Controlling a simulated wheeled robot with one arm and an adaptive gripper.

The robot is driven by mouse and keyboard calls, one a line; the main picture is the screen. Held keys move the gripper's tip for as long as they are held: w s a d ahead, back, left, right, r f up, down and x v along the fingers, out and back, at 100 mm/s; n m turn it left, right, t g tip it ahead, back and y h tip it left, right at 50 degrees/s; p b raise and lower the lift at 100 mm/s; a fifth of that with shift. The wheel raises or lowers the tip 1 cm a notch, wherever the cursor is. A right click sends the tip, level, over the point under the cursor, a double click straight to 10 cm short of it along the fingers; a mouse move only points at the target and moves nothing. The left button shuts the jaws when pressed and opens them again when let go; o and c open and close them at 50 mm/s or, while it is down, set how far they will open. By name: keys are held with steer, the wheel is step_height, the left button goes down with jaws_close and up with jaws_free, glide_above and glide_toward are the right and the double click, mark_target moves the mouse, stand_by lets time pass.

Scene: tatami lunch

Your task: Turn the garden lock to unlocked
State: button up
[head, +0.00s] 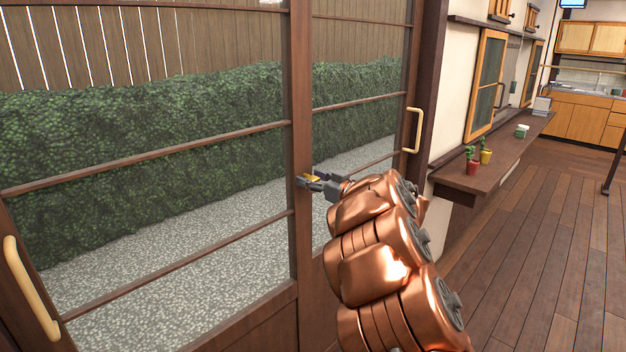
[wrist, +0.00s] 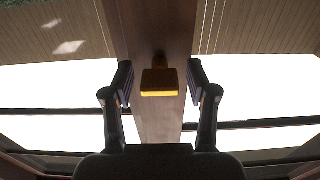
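The garden lock is a small yellow piece (wrist: 160,84) on the brown wooden post (wrist: 152,30) between the glass door panels. My gripper (wrist: 159,85) is open, with one finger on each side of the lock and a visible gap on both sides. In the head view my gripper (head: 318,181) reaches the door post from the right. The lock's base is partly hidden behind its yellow part.
Two pale door handles stand on the panels, one at the lower left (head: 30,288) and one at the right (head: 413,130). A wooden shelf (head: 490,165) carries small potted plants (head: 473,162) to the right of my arm. The wooden floor (head: 540,230) at right is clear.

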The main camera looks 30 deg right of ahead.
jaws_close()
steer(key=shift+n, duration=0.3)
steer(key=n+b, duration=0.1)
steer(key=n, duration=0.3)
steer(key=shift+f+b, duration=0.15)
steer(key=shift+b, duration=0.25)
steer(key=n+b, duration=0.2)
steer(key=n, duration=0.2)
steer(key=shift+f+n+b, duration=0.1)
steer(key=shift+n+b, duration=0.2)
steer(key=shift+n, duration=0.1)
steer(key=n+b, duration=0.4)
steer(key=n, duration=0.2)
steer(key=shift+f, duration=0.1)
steer(key=shift+a+n+b, duration=0.1)
steer(key=shift+n+b, duration=0.8)
steer(key=shift+n, duration=0.3)
steer(key=shift+r, duration=0.2)
